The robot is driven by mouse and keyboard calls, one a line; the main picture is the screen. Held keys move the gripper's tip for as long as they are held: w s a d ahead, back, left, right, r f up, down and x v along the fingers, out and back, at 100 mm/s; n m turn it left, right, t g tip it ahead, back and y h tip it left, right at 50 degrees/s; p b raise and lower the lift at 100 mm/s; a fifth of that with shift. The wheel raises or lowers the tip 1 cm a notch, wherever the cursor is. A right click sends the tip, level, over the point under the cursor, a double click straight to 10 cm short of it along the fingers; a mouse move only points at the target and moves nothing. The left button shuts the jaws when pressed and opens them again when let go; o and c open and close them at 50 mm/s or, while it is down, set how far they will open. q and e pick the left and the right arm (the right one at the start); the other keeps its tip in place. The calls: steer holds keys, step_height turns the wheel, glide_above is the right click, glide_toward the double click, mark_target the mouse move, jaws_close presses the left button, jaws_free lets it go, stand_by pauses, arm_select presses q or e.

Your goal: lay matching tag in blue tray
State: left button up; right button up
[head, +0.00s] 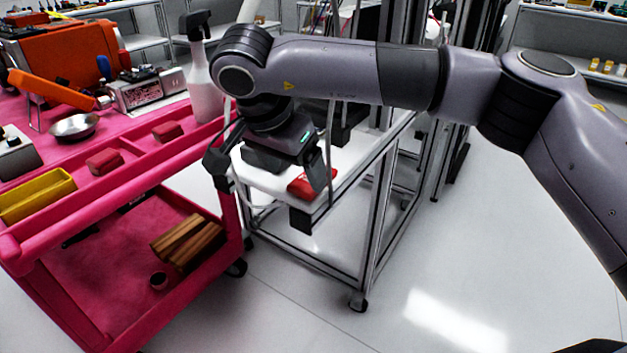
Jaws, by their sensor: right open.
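My right gripper (270,186) is open and points down over the near end of the white-topped table. A red item (299,187) with a faint light marking lies on that table by the gripper's right finger, which partly covers it. I cannot tell whether they touch. Two small red blocks (104,162) (167,131) sit on the pink cart at the left; I cannot tell whether any red piece is a tag. No blue tray can be made out. My left gripper is not in view.
The pink cart (120,187) carries a yellow bin (38,196), a metal bowl (74,127), a spray bottle (200,80) and an orange case (62,55). Wooden blocks (187,240) lie on its lower shelf. The white table (345,158) has a metal frame.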

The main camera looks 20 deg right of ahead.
mark_target(301, 187)
steer(key=x, duration=0.3)
steer(key=shift+f, duration=0.25)
steer(key=c, duration=1.2)
